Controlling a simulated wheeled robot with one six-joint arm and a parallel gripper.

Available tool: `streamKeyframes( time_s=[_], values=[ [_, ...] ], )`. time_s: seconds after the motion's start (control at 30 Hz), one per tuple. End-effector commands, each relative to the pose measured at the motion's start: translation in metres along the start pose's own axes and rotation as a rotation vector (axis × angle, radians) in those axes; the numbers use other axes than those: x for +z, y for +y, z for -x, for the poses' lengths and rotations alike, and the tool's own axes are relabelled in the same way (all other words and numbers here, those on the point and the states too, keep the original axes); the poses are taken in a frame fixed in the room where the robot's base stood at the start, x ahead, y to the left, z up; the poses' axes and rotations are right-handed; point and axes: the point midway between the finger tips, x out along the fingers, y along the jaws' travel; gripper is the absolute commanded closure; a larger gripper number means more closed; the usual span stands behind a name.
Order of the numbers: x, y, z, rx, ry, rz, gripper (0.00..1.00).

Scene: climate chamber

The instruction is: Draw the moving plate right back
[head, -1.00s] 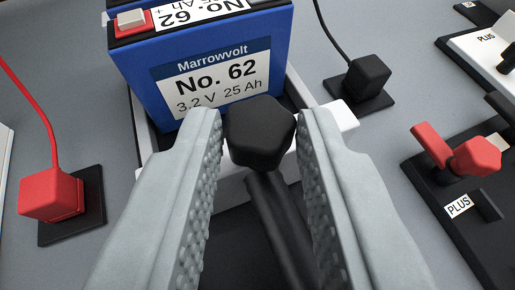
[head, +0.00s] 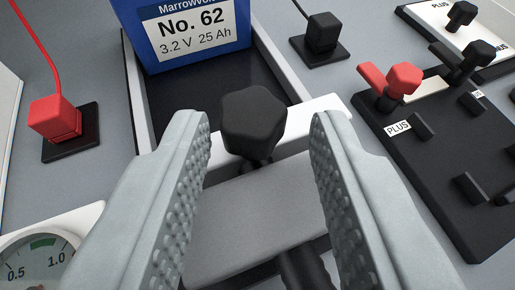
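The moving plate (head: 320,122) is a white bar across the tray, behind the black knob (head: 253,122). It stands apart from the blue No. 62 cell (head: 195,35), with bare dark tray floor (head: 215,92) between them. It lies close to a grey block (head: 255,215) on the near side, with a black rod (head: 305,268) below that. I cannot tell whether plate and block touch. My gripper (head: 260,125) is open around the knob, with a gap on each side. The fingers hide both sides of the near end.
A red plug (head: 55,118) on a black base is at left, a black plug (head: 323,35) beyond the tray. At right are a black board (head: 430,165) with red and black knobs and a white board (head: 440,20). A gauge (head: 40,250) is bottom left.

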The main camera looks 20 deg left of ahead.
Motion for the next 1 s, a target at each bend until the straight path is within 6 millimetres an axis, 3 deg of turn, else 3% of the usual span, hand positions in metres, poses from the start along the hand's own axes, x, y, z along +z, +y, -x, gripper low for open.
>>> streamKeyframes(
  time_s=[0.2, 0.37, 1.0],
  values=[
    [-0.001, 0.000, 0.001, 0.000, 0.001, 0.000, 0.66],
    [0.000, 0.001, 0.015, 0.002, 0.001, 0.001, 0.66],
    [0.000, 0.001, 0.129, 0.004, 0.001, 0.000, 0.66]
  ],
)
